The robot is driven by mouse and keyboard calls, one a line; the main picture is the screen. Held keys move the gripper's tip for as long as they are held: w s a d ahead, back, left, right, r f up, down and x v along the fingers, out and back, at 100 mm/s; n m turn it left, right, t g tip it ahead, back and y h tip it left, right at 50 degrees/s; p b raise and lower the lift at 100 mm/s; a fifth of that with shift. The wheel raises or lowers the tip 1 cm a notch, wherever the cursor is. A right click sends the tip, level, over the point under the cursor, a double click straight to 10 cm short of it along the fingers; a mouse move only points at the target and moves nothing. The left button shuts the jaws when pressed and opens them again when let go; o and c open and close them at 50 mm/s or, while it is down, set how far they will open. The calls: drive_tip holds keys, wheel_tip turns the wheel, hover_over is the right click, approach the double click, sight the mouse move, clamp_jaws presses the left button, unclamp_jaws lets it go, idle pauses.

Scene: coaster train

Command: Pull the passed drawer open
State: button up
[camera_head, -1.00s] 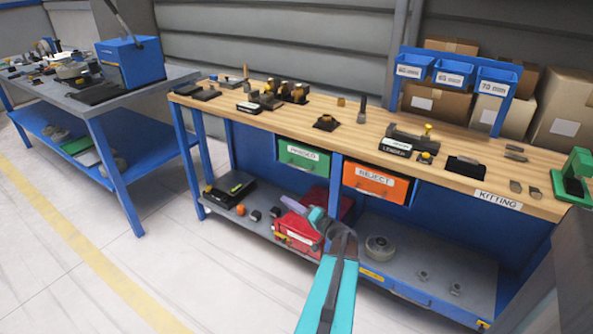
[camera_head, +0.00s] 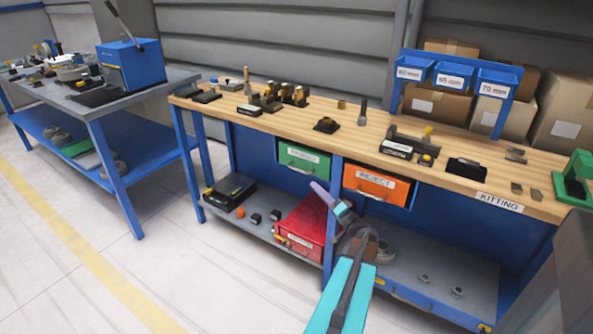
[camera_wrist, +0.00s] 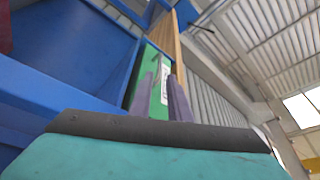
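The passed drawer (camera_head: 304,157) is the green-fronted one under the kitting bench top, with a white label too blurred to read surely. Its front looks flush with the bench, so it appears closed. My gripper (camera_head: 322,194) is below and to the right of it, in front of the bench, apart from the drawer. In the wrist view the green front (camera_wrist: 149,72) shows ahead of and between my two grey-purple fingers (camera_wrist: 161,90). The fingers have a gap between them and hold nothing.
The orange reject drawer (camera_head: 376,182) is right of the green one. A red toolbox (camera_head: 302,228) and a grey round part (camera_head: 383,250) sit on the lower shelf (camera_head: 440,262). The wooden bench top (camera_head: 290,117) overhangs the drawers. Floor (camera_head: 150,265) is clear at left.

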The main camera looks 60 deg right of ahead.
sight(297, 169)
drive_tip(key=p+x, duration=0.1)
drive_tip(key=x, duration=1.2)
drive_tip(key=shift+p, duration=0.35)
clamp_jaws()
